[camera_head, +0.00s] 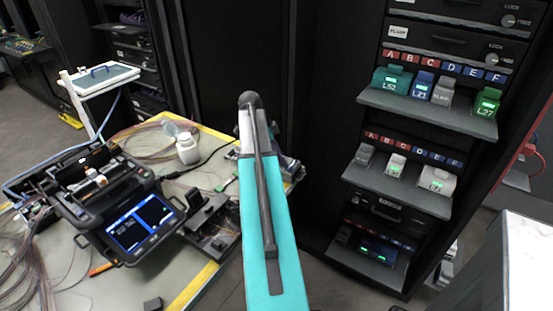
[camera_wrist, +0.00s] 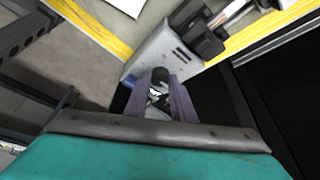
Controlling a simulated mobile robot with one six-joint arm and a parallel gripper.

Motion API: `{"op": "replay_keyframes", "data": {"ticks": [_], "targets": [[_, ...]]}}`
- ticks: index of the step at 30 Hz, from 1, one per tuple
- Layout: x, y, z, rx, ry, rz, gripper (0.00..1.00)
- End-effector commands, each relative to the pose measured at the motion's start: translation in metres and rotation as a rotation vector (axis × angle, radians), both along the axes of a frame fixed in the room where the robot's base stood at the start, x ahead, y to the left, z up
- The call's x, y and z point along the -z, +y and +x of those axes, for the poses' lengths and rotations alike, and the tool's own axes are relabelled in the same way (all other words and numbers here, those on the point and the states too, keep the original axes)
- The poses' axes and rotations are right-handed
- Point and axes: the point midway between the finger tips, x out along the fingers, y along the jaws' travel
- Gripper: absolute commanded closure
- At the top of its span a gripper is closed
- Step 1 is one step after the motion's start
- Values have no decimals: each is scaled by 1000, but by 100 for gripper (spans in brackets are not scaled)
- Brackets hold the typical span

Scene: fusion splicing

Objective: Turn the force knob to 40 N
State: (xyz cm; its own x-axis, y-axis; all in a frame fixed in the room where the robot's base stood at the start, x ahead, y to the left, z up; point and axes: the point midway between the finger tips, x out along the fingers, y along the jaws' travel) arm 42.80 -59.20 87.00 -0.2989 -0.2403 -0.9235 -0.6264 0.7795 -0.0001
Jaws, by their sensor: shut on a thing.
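In the wrist view my gripper (camera_wrist: 160,84) has its two grey-purple fingers closed around a small dark round knob (camera_wrist: 160,74) at the near end of a light grey box (camera_wrist: 151,52). The knob is mostly hidden between the fingertips. I cannot read any force scale or number. In the head view my teal arm reaches over the workbench's right edge and hides the gripper and the knob. Part of a device (camera_head: 288,168) shows just right of the arm.
A fusion splicer (camera_head: 108,205) with a lit blue screen stands on the bench (camera_head: 160,270), left of my arm. A dark rack (camera_head: 428,112) with labelled modules on shelves stands right.

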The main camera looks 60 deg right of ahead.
Motion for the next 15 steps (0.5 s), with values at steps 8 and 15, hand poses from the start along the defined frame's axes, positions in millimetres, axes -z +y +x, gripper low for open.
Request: {"op": "replay_keyframes", "data": {"ticks": [8, 15], "targets": [[2, 1, 2, 87, -1, 6, 100], [2, 1, 2, 116, -2, 7, 100]]}}
